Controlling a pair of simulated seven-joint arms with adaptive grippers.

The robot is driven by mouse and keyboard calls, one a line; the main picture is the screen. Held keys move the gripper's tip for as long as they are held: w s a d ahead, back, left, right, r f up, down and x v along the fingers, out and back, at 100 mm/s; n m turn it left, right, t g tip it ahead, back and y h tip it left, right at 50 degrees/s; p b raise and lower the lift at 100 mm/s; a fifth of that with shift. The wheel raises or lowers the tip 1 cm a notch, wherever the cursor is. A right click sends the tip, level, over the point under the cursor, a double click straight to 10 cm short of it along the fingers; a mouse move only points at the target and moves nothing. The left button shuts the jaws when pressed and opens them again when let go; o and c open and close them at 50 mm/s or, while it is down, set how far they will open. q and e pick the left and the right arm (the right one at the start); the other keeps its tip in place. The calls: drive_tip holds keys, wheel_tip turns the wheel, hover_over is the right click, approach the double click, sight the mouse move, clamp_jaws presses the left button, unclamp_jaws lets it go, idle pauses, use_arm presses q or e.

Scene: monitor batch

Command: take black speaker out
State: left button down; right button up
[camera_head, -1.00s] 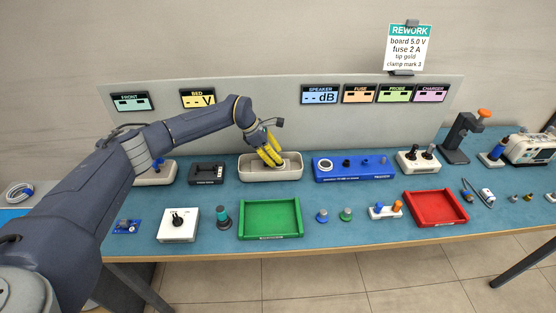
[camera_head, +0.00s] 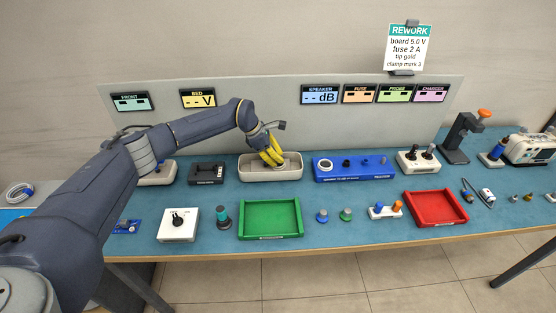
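My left gripper (camera_head: 275,163) has yellow fingers and points down into the beige tray (camera_head: 252,176) at the back middle of the table. The fingertips are at or just above the tray's floor. Whether they are open or shut on something is too small to tell. The fingers hide part of the tray, and no black speaker can be made out clearly in it. Small dark round parts (camera_head: 347,163) sit on the blue speaker test station (camera_head: 355,175) right of the tray; I cannot tell whether one is the black speaker. My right gripper is not in view.
A green tray (camera_head: 270,234) and a red tray (camera_head: 437,220) lie at the front. A black device (camera_head: 206,173) stands left of the beige tray. A white box with a knob (camera_head: 178,225) and a teal-topped post (camera_head: 222,216) stand front left. An upright panel (camera_head: 260,95) closes the back.

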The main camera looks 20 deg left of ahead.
use_arm(q)
drive_tip(key=shift+a+r, duration=0.1)
idle(0.6)
drive_tip(key=shift+r, duration=0.15)
drive_tip(key=shift+r, duration=1.95)
